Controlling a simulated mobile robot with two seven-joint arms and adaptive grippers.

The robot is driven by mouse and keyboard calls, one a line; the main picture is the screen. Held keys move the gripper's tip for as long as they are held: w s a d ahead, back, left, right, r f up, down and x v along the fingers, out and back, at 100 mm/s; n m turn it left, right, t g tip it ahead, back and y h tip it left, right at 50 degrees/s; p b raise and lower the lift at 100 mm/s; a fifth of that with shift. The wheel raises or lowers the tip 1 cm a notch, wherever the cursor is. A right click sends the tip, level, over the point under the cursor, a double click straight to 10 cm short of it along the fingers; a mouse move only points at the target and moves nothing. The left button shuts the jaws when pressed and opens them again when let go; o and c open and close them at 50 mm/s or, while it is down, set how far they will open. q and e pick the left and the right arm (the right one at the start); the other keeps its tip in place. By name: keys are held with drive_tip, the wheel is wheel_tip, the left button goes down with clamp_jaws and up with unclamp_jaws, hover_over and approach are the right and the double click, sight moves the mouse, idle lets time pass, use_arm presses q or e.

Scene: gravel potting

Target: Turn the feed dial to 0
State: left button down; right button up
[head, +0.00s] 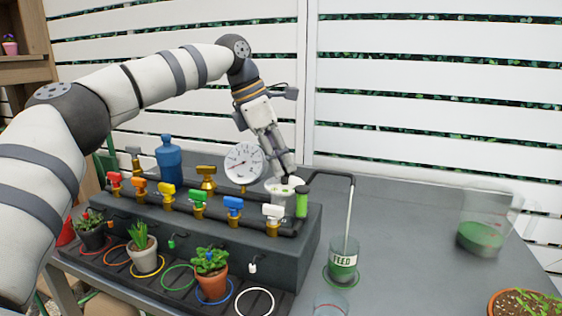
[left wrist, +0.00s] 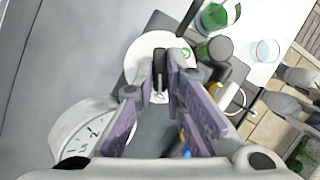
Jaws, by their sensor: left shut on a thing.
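The feed dial (head: 272,188) is a white disc with a green mark, on the pipe at the right end of the dark manifold block. In the left wrist view the white disc (left wrist: 137,52) lies under the fingertips, with a dark knob (left wrist: 160,66) between them. My left gripper (head: 288,178) reaches down onto it from above and is shut on the knob; its fingers (left wrist: 162,88) hide part of the dial. I cannot read the dial's setting. The glass marked FEED (head: 343,262) holds green liquid under the spout. My right gripper is not in view.
A round gauge (head: 243,163) stands just left of my gripper. Several coloured taps line the block, such as the white tap (head: 273,213). Potted plants, such as the one at front (head: 211,280), stand before it. A blurred beaker (head: 483,232) with green liquid is at right.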

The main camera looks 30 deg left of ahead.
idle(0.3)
use_arm(q)
drive_tip(key=c, duration=1.7)
unclamp_jaws()
drive_tip(key=shift+o, duration=0.2)
drive_tip(key=v, duration=1.2)
drive_tip(key=shift+r, duration=0.1)
